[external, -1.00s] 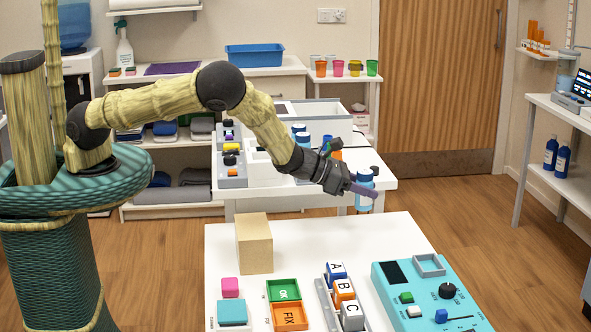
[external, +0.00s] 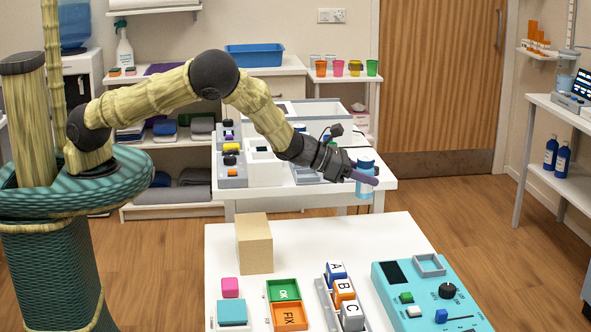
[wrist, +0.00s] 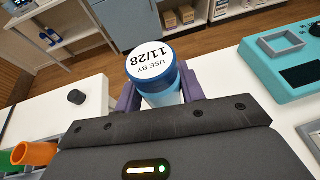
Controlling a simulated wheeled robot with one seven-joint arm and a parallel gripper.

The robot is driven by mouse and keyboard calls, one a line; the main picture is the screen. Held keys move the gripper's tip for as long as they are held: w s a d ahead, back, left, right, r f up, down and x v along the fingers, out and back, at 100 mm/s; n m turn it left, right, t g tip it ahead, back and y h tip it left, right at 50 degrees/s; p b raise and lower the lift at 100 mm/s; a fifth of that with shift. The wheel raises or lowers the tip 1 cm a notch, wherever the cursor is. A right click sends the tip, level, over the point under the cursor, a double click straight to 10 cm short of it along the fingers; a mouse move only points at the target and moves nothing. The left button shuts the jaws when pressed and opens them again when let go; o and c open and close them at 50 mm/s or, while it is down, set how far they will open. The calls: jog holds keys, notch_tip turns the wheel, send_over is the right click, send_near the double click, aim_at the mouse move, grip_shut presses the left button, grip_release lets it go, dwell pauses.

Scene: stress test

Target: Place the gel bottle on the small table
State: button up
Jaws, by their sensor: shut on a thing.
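My gripper (external: 364,179) is shut on the gel bottle (external: 364,191), a small clear-blue bottle with a blue cap. The bottle is held about upright in the air, and in the external view it overlaps the right front corner of the middle white table. In the wrist view the bottle (wrist: 161,98) sits between the purple fingers, with a white "USE BY 11/28" label on its top. White tables stand in front (external: 350,232) and in the middle (external: 386,186); I cannot tell which one is the small table.
The front table bears a wooden block (external: 254,245), lettered cubes (external: 343,290), and a teal control box (external: 425,300). Its back middle is bare. Grey and white trays (external: 322,115) fill much of the middle table. A cup stand (external: 345,80) is behind.

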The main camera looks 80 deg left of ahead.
jog(key=shift+n+y, duration=0.8)
jog(key=shift+y, duration=0.1)
jog(key=s+a+f, duration=0.1)
jog(key=s+f, duration=0.1)
jog(key=s, duration=0.5)
jog(key=s+a+f+p, duration=0.1)
jog(key=s+a, duration=0.1)
jog(key=s, duration=0.5)
jog(key=s+a+f, duration=0.1)
jog(key=s+f, duration=0.1)
jog(key=s, duration=0.5)
jog(key=shift+a+f, duration=0.25)
jog(key=shift+f, duration=0.1)
jog(key=shift+w, duration=0.1)
jog(key=w+d+r+h, duration=0.1)
jog(key=w+d+r, duration=0.6)
jog(key=w+d, duration=0.15)
jog(key=w+d+m+g+h, duration=0.1)
jog(key=w+d+m+h, duration=0.2)
jog(key=d, duration=0.5)
jog(key=w+d+m+h+p, duration=0.1)
jog(key=w+d+m+h, duration=0.2)
jog(key=d, duration=0.5)
jog(key=shift+w+f+g, duration=0.15)
jog(key=shift+f+g, duration=0.25)
jog(key=shift+f, duration=0.05)
jog(key=shift+d, duration=0.1)
jog(key=shift+f+p, duration=0.8)
jog(key=shift+f, duration=2.35)
